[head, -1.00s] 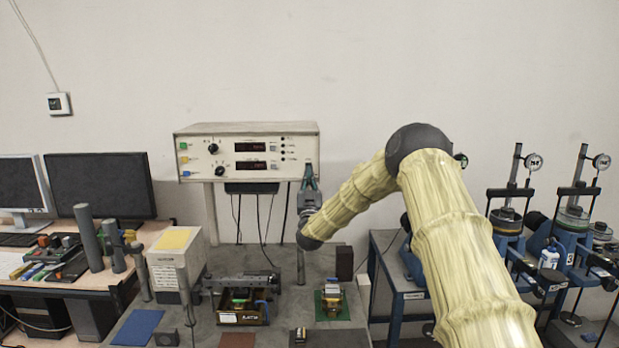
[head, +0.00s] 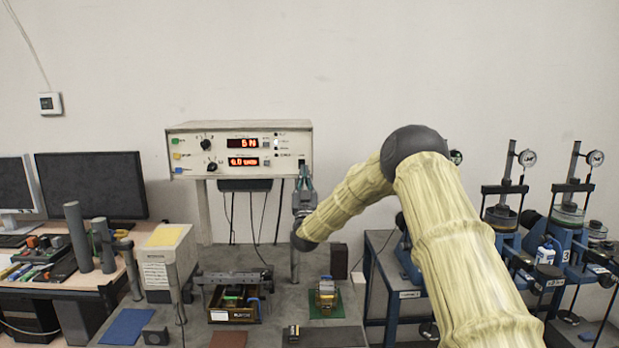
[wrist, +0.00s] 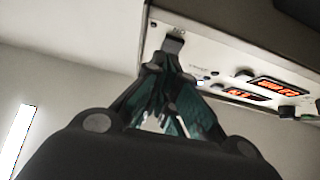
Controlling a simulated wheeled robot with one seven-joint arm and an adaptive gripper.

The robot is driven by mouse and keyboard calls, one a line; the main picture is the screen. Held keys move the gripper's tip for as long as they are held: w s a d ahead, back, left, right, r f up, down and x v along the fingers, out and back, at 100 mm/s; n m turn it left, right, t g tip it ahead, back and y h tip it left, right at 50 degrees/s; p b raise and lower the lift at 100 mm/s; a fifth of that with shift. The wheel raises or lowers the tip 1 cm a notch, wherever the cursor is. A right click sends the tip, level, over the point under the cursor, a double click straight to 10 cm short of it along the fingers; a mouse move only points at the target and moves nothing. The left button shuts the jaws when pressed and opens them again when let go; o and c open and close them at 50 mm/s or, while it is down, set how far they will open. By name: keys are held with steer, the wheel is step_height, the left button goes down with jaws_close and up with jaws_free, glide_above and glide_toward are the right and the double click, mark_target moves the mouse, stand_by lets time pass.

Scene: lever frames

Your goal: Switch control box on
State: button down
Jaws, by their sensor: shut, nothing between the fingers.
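The control box (head: 225,147) stands raised above the bench against the wall. It is a white panel with black knobs, coloured buttons on its left side and two displays (head: 242,143) lit with red-orange characters. A small lamp on its right part glows white. My gripper (head: 303,168) is shut and empty at the lower right corner of the panel. In the wrist view the fingertips (wrist: 168,58) are just below a dark switch (wrist: 174,38) on the panel (wrist: 205,60). The fingertips hide part of the switch area, and I cannot tell whether they touch it.
The grey bench (head: 190,325) below holds a black fixture (head: 235,300), a small device on a green mat (head: 326,295) and a white box (head: 170,262). Monitors (head: 90,186) stand at the left. Blue test stands (head: 495,245) are at the right.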

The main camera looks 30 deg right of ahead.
steer(key=b+v, duration=0.4)
steer(key=v, duration=0.7)
steer(key=shift+w+f+b, duration=0.2)
steer(key=shift+f+b, duration=0.1)
steer(key=shift+f, duration=0.1)
steer(key=shift+a, duration=0.2)
